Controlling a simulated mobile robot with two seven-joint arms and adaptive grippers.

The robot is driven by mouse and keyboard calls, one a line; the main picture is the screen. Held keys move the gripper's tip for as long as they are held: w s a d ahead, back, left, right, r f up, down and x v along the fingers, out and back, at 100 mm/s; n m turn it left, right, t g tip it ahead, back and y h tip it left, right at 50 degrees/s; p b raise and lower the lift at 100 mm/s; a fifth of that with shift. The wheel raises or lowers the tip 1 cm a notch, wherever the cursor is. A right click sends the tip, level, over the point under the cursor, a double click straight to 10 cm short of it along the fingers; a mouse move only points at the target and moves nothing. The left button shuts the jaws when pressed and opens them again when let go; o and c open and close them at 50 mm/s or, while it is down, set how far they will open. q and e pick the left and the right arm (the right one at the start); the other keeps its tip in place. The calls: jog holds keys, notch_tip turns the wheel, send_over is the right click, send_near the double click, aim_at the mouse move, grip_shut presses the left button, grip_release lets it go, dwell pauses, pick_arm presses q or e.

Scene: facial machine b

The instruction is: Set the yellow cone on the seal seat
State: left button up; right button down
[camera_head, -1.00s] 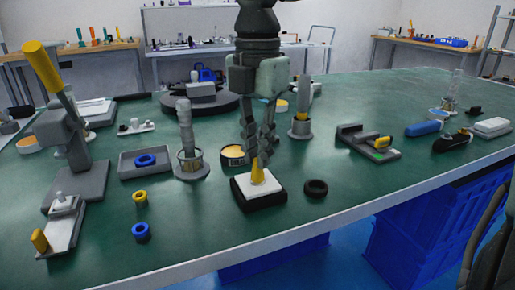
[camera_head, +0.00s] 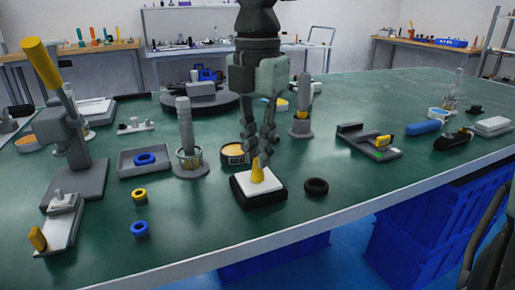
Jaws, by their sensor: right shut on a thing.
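The yellow cone (camera_head: 257,173) stands narrow end up at the white-topped black block (camera_head: 262,200) near the front middle of the table. My right gripper (camera_head: 258,160) comes down from above and is shut on the cone's upper part. The fingers hide some of the cone, and I cannot tell whether its base touches the white top. No part is marked as the seal seat, so I cannot tell for sure that this block is it. My left gripper is not in view.
A black ring (camera_head: 316,187) lies just right of the block. A yellow-filled tin (camera_head: 233,155) stands close behind left, with a grey post (camera_head: 186,130) beyond it. A lever press (camera_head: 75,150) stands at the left. The green table (camera_head: 340,215) is clear in front.

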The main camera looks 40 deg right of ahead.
jog(key=c, duration=1.4)
grip_release()
jog(key=shift+c, duration=0.2)
notch_tip(320, 180, up, 12)
